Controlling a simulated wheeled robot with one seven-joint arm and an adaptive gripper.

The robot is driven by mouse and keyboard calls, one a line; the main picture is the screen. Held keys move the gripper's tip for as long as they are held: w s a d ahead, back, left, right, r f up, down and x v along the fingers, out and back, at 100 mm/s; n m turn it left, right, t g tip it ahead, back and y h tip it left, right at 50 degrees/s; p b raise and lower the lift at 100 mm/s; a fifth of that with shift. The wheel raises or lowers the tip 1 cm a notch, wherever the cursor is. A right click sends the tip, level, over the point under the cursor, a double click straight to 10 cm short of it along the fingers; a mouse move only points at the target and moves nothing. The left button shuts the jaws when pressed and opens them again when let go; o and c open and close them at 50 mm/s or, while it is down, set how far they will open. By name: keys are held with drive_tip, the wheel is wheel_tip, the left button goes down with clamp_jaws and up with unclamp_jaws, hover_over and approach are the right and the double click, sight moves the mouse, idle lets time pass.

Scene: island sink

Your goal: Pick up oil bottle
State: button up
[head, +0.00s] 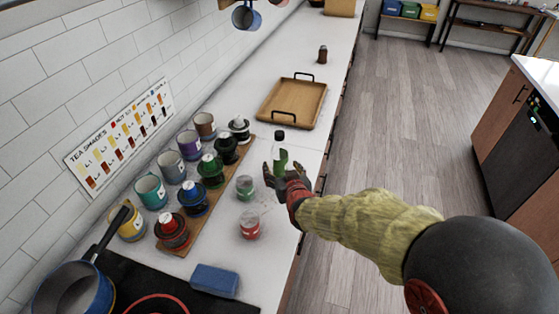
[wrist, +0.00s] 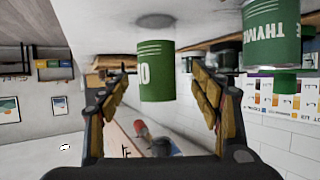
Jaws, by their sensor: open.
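The oil bottle (head: 280,152) stands on the white counter near its front edge, with a dark cap and a green label. My gripper (head: 283,170) is around its lower part in the head view, with the fingers apart. In the wrist view, which looks upside down, the green-labelled bottle (wrist: 156,70) shows between the two spread fingers of my gripper (wrist: 161,72). Gaps show on both sides of the bottle there. The bottle's lower part is partly hidden by my fingers in the head view.
A small glass jar (head: 246,187) and a red-labelled jar (head: 249,225) stand close by. A wooden tray (head: 291,103) lies behind. A blue sponge (head: 214,281) and pan (head: 72,290) are in front.

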sight(282, 167)
drive_tip(key=b+x, duration=0.1)
drive_tip(key=x, duration=0.2)
drive_tip(key=shift+w+d+f, duration=0.1)
drive_tip(key=shift+w+f, duration=0.15)
drive_tip(key=shift+w, duration=0.6)
drive_tip(key=shift+c, duration=0.2)
drive_tip(key=c, duration=1.5)
drive_tip(key=shift+c, duration=0.6)
drive_tip(key=shift+r, duration=0.1)
